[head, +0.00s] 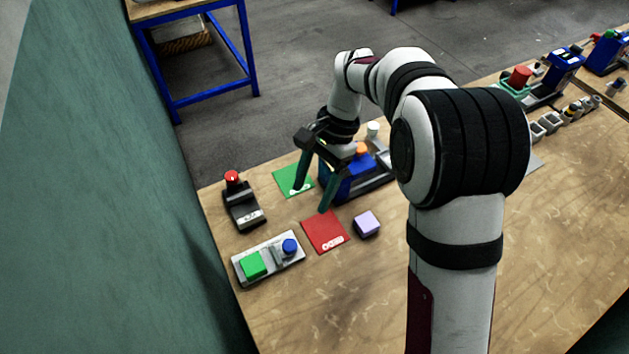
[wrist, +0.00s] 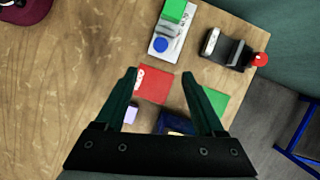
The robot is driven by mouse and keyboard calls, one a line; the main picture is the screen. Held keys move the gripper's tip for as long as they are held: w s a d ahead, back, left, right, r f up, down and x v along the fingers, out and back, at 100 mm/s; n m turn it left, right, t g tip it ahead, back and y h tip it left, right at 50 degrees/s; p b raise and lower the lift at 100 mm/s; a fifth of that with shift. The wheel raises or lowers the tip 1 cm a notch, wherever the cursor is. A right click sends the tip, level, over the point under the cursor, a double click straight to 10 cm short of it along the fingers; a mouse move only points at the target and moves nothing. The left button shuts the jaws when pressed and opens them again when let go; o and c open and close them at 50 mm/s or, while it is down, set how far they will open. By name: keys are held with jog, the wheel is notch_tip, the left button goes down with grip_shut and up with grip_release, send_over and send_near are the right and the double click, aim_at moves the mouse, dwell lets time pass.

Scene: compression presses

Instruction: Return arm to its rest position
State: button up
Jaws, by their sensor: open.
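My gripper (head: 312,200) is open and empty, with its two dark green fingers spread above the wooden table (head: 370,290). In the head view it hangs over the area between a green mat (head: 287,180) and a red mat (head: 324,232). In the wrist view the fingertips (wrist: 158,73) sit on either side of the red mat (wrist: 154,84). My arm is bent and reaches out toward the table's far left part.
A lilac cube (head: 367,223) lies right of the red mat. A blue press (head: 350,184) stands close behind my gripper. A black device with a red knob (head: 232,178) and a grey plate with a green block (head: 252,265) and blue knob (head: 290,247) stand left. More devices (head: 540,88) line the back right.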

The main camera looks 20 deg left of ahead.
jog(key=shift+v, duration=0.85)
jog(key=shift+s, duration=0.1)
jog(key=s+d+r+t, duration=0.1)
jog(key=s+d+r, duration=0.2)
jog(key=s+d, duration=0.35)
jog(key=s+d+r+t, duration=0.1)
jog(key=s+d+r, duration=0.3)
jog(key=s+d, duration=0.25)
jog(key=s+d+f+t, duration=0.1)
jog(key=s+d+f, duration=0.2)
jog(key=s+d, duration=0.2)
jog(key=s, duration=0.3)
jog(key=shift+s+t, duration=0.2)
jog(key=shift+t, duration=0.1)
